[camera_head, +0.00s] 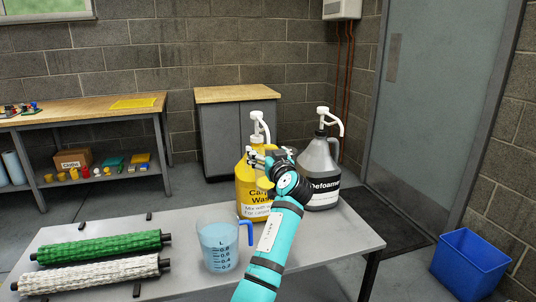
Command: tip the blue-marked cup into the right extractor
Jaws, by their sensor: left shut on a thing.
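My left gripper (257,158) is in front of the yellow Carpet Wash jug (243,190), raised above the table. A larger clear measuring jug (217,248) with a blue handle and a scale stands upright on the table, left of my left arm. I see no extractor in this view. My right gripper is not in view.
The grey table (330,238) also bears a grey Defoamer jug (320,165) with a white pump, a green roller brush (100,247) and a white one (90,274). A blue bin (468,265) stands on the floor at right. A workbench (85,112) is at the back left.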

